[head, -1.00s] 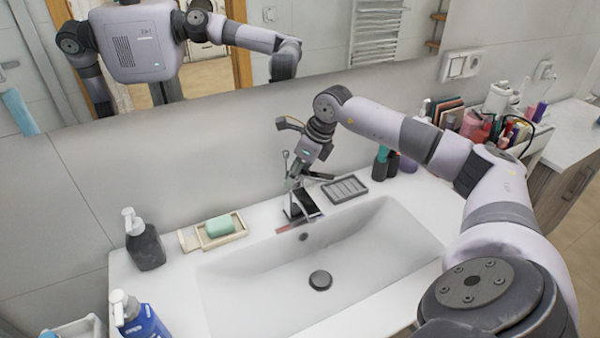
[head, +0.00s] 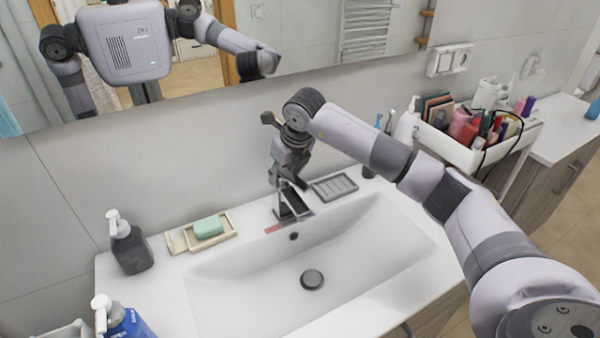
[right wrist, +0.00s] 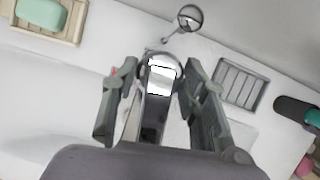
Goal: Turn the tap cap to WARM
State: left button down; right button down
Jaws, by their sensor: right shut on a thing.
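The chrome tap (head: 293,207) stands at the back of the white sink. Its cap (right wrist: 160,72) shows between the fingers in the right wrist view. My right gripper (head: 285,182) reaches down over the tap from above. Its fingers (right wrist: 160,95) are on both sides of the cap, and it is shut on it. A thin strip with red on it (head: 276,229) lies at the foot of the tap; I cannot read any WARM marking. My left gripper is not in view.
A soap dish with green soap (head: 208,228) is left of the tap, and a grey ridged tray (head: 334,187) is right. A dark pump bottle (head: 130,246) stands at far left. The sink basin (head: 340,250) is empty. A cosmetics cart (head: 470,150) stands at right.

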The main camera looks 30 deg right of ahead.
jog(key=shift+w+d+r, duration=0.1)
jog(key=shift+w+r, duration=0.1)
jog(key=shift+r, duration=0.15)
jog(key=c, duration=1.4)
grip_release()
jog(key=o, duration=0.4)
jog(key=shift+f, duration=0.2)
jog(key=shift+o, duration=0.3)
jog(key=shift+s, duration=0.1)
jog(key=v, duration=1.2)
